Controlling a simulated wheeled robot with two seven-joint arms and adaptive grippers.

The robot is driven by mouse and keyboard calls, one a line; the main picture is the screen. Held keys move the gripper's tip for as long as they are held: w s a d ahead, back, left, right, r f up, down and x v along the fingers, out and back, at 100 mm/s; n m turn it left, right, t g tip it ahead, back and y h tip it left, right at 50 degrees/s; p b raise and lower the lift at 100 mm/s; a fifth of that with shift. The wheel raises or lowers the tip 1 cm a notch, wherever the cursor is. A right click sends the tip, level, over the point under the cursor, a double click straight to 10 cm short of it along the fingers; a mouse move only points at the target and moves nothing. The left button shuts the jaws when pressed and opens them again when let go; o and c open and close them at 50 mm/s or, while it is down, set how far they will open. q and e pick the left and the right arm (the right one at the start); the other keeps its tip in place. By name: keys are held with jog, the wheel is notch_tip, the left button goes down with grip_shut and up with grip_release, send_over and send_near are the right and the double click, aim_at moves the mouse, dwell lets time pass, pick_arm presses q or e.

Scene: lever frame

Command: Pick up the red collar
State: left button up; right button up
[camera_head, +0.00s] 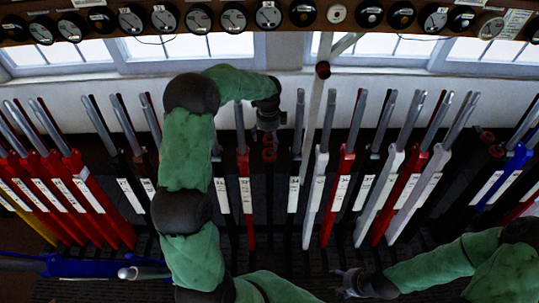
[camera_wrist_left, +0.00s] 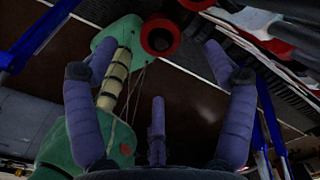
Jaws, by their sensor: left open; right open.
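A red collar (camera_wrist_left: 161,53), a ring with a dark hole, shows in the left wrist view at the top middle, just beyond the fingertips. My left gripper (camera_wrist_left: 158,62) has its fingers spread on both sides of it and nothing between them. In the head view this gripper (camera_head: 270,122) hangs over the lever row, with small red rings (camera_head: 269,156) just below it. I cannot tell which of them is the collar in the wrist view. My right gripper (camera_head: 343,281) is low in the head view, away from the levers, open and empty as far as shows.
A row of levers with red, white, black and blue shafts fills the head view, such as a red lever (camera_head: 340,190) to the right of my left gripper. A pale post (camera_head: 318,120) rises beside it. Several round dials (camera_head: 268,15) line a shelf above.

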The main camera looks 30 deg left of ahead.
aim_at(269, 152)
pick_arm(q)
notch_tip(269, 152, down, 2)
jog(key=shift+f, duration=0.25)
jog(key=shift+s+d+f+p, duration=0.1)
jog(key=shift+f+p, duration=0.1)
jog(key=shift+f, duration=0.65)
jog(key=shift+d+f+p, duration=0.1)
jog(key=shift+f+p, duration=0.05)
jog(key=shift+f, duration=0.75)
jog(key=shift+s+d+f+p, duration=0.1)
jog(key=shift+f+p, duration=0.1)
jog(key=shift+f, duration=0.65)
jog(key=c, duration=1.1)
